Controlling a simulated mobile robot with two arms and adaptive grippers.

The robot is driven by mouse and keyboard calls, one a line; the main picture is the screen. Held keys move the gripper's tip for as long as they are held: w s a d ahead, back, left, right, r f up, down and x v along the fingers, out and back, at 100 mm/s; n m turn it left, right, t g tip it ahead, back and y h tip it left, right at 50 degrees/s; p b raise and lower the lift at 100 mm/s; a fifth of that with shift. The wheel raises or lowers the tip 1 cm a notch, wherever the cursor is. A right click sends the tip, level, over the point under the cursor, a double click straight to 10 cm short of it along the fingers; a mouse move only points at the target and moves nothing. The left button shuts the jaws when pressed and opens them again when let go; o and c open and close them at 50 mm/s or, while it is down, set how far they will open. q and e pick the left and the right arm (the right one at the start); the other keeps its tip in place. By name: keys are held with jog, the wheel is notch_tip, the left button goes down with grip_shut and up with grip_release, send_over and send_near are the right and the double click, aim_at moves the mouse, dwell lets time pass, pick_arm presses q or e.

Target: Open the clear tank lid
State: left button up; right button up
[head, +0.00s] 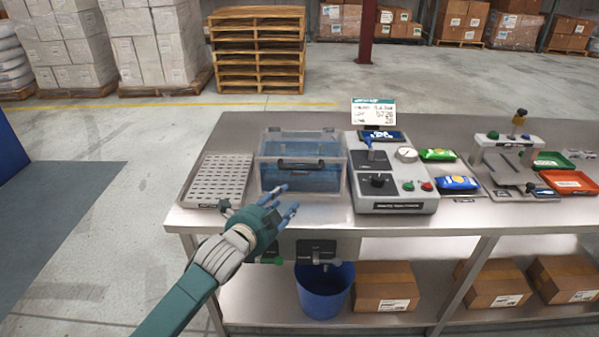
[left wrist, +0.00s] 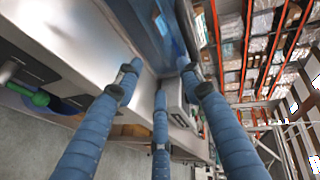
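The clear tank (head: 303,182) stands on the metal bench and holds blue liquid. Its clear lid (head: 300,146) appears closed over the top, with a dark handle (head: 300,164) along the front edge. My left gripper (head: 272,202) is in front of the tank and below the handle, near the bench's front edge. Its blue fingers are spread and empty, and it looks apart from the handle. In the left wrist view, part of the blue tank (left wrist: 160,32) shows beyond the spread fingers. My right gripper is not in view.
A perforated tray (head: 217,180) lies left of the tank. A grey control box (head: 392,203) with a lever and gauge stands close on its right. Valve fittings (head: 316,252) hang at the bench front above a blue bin (head: 324,290). Cardboard boxes (head: 385,285) sit on the lower shelf.

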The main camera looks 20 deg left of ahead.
pick_arm(q)
notch_tip(320, 180, up, 4)
jog(key=w+m, duration=0.1)
jog(key=w, duration=0.1)
jog(key=p, duration=0.1)
send_near(301, 154)
jog(key=shift+m+t, duration=0.3)
jog(key=shift+t, duration=0.1)
jog(key=w+d+f, duration=0.2)
jog(key=w+f, duration=0.1)
jog(key=shift+d+f, duration=0.25)
grip_shut()
